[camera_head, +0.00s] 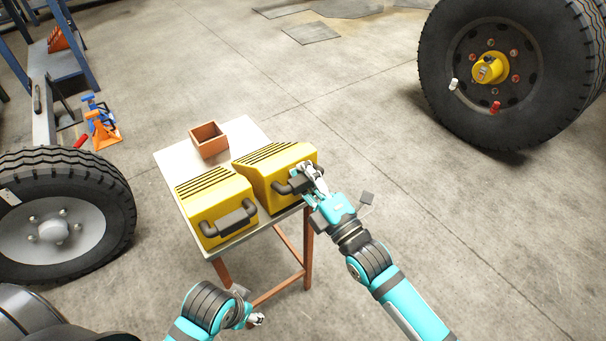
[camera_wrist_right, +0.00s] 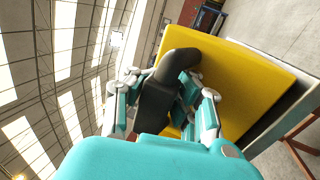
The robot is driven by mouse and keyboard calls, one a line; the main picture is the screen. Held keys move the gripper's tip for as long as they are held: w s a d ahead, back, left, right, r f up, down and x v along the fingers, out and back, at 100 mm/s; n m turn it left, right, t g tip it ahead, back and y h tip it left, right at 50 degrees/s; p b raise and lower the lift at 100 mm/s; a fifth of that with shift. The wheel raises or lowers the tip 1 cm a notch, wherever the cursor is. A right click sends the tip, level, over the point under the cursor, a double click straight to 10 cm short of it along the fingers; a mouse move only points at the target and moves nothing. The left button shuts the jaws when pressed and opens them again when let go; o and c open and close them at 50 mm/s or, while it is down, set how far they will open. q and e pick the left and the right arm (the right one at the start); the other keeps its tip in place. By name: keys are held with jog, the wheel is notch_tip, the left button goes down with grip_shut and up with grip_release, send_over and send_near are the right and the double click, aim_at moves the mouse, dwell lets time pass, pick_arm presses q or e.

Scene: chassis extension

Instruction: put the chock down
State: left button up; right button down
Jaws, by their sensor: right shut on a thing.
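Two yellow wheel chocks with black ridges and dark handles are at the small table (camera_head: 165,160). The right chock (camera_head: 268,165) is at the table's right side, beside the left chock (camera_head: 210,200). My right gripper (camera_head: 308,178) is shut on the right chock's dark handle, which also shows between the fingers in the right wrist view (camera_wrist_right: 168,88). Whether this chock touches the tabletop is hard to tell. The left chock stands on the table's front part. My left gripper (camera_head: 256,319) is low in front of the table, apart from both chocks; its fingers are too small to read.
An open reddish-brown box (camera_head: 209,140) stands at the table's back. A large wheel (camera_head: 66,215) is at the left and another (camera_head: 500,70) at the upper right. Orange and blue jack stands (camera_head: 102,130) are on the floor at left. Floor right of the table is clear.

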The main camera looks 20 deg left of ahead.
pick_arm(q)
jog(key=shift+r, duration=0.15)
pick_arm(e)
jog(key=shift+f, duration=0.25)
jog(key=c, duration=1.7)
grip_release()
jog(key=shift+f, duration=0.25)
jog(key=shift+c, duration=0.2)
jog(key=o, duration=0.5)
jog(key=shift+r, duration=0.1)
jog(key=shift+o, duration=0.2)
jog(key=shift+s+d, duration=0.15)
jog(key=shift+d, duration=0.1)
pick_arm(q)
jog(key=x, duration=0.2)
jog(key=p+x, duration=0.1)
jog(key=shift+s+f, duration=0.2)
jog(key=shift+f, duration=0.15)
pick_arm(e)
jog(key=v, duration=1.1)
jog(key=shift+s, duration=0.15)
jog(key=shift+d, duration=0.1)
